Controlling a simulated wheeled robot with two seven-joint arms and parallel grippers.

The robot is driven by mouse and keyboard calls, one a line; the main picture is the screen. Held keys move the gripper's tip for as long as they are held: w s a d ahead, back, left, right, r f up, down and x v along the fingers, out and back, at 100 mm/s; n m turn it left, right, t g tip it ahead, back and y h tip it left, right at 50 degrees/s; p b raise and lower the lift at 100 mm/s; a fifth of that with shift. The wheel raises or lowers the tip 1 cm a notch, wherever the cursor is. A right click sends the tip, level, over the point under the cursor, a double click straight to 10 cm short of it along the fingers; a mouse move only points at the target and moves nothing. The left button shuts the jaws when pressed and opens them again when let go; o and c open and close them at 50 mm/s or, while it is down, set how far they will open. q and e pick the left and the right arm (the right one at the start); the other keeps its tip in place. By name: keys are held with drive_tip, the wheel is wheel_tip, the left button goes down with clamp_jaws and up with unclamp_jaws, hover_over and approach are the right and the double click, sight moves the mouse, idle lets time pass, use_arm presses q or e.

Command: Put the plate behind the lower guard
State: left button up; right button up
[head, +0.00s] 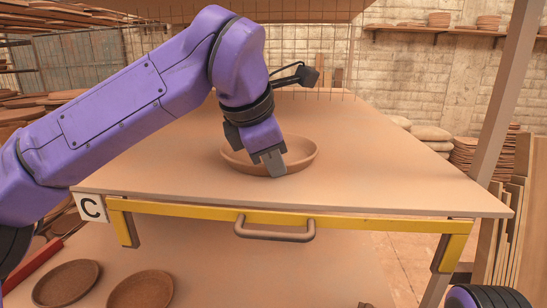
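A shallow round brown plate (304,157) lies on the upper board (390,175). My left gripper (274,163) points down at the plate, its visible finger overlapping the near rim. I see the fingers nearly side-on, so I cannot tell whether they are open or shut on the rim. A yellow guard bar (365,224) with a brown handle (275,236) runs below the front edge of the upper board. Behind and below it is a lower board (235,270). Two darker round plates lie there, one at the left (66,284) and one beside it (140,291). My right gripper is not in view.
A sign marked C (91,208) hangs at the board's left front corner. A slanted post (505,95) stands at the right. Wire mesh (310,75) stands at the back. The right half of the upper board is clear.

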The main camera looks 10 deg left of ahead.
use_arm(q)
drive_tip(key=shift+s+d+r, duration=0.1)
drive_tip(key=shift+s+r, duration=0.05)
drive_tip(key=shift+s, duration=0.15)
drive_tip(key=v, duration=1.1)
drive_tip(key=shift+r+b, duration=0.3)
drive_tip(key=shift+r, duration=0.05)
drive_tip(key=shift+s, duration=0.1)
idle(0.5)
